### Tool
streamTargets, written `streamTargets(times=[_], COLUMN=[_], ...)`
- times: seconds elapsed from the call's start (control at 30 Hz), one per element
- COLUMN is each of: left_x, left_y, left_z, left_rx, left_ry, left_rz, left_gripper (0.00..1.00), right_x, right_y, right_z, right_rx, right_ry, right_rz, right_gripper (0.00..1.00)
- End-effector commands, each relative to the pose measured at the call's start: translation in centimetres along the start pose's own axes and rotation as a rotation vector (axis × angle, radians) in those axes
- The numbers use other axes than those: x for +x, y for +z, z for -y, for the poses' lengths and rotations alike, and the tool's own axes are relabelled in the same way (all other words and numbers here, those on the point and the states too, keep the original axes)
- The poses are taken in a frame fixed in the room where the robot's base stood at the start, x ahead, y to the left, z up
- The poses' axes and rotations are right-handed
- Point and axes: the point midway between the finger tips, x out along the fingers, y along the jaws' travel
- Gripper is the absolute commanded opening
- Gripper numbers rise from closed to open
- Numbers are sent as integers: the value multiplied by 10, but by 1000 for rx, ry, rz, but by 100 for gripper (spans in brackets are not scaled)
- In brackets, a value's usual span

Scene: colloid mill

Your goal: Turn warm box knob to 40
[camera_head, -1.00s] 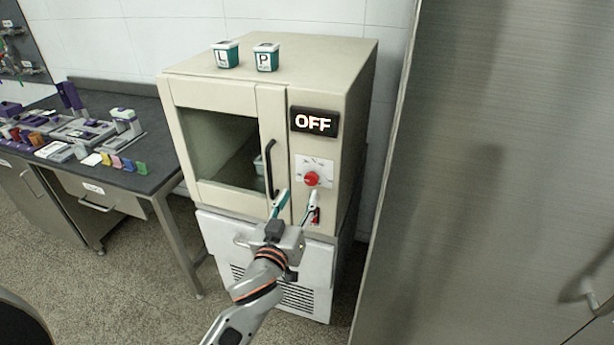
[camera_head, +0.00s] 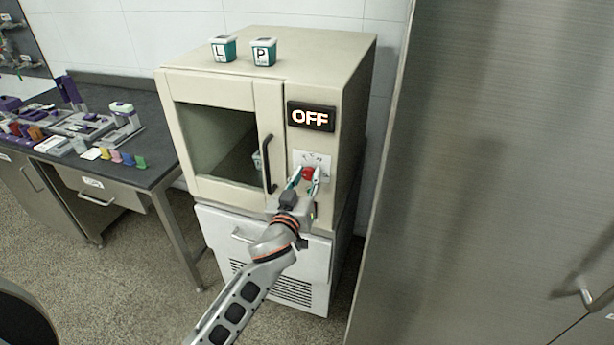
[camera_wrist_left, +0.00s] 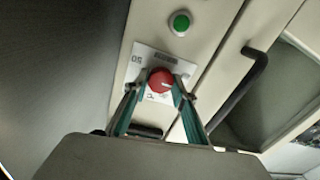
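The warm box (camera_head: 215,88) is a beige cabinet with a windowed door and a display (camera_head: 311,117) that reads OFF. Its red knob (camera_head: 308,173) sits on a white dial plate below the display. The knob (camera_wrist_left: 160,80) also shows in the left wrist view, on the dial plate (camera_wrist_left: 148,62), with a white mark on it. My left gripper (camera_head: 305,178) is at the knob, with one finger on each side. In the left wrist view the gripper (camera_wrist_left: 160,92) has its fingers apart around the knob; contact is unclear. My right gripper is not in view.
A black door handle (camera_head: 268,167) stands out left of the knob. A green button (camera_wrist_left: 180,23) shows in the left wrist view. Two small tubs (camera_head: 223,48) stand on the box. A dark bench (camera_head: 150,172) is at left, a metal cabinet (camera_head: 480,170) at right.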

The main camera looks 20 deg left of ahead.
Motion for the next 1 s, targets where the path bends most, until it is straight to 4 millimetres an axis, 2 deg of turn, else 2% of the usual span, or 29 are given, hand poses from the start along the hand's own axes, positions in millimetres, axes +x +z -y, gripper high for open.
streamTargets(times=[0.03, 0.07, 0.47, 0.67, 1.0], left_x=[0, 0, 0, 0, 0], left_y=[0, 0, 0, 0, 0], left_z=[0, 0, 0, 0, -1], left_rx=[0, 0, 45, 160, 468], left_ry=[0, 0, 0, 0, 3], left_rz=[0, 0, -3, -10, -26], left_gripper=[9, 4, 4, 4, 4], right_x=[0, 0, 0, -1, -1], right_y=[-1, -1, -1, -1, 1], right_z=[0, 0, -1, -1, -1], right_rx=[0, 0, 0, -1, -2], right_ry=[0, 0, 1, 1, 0], right_rz=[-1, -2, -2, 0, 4], right_gripper=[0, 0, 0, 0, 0])
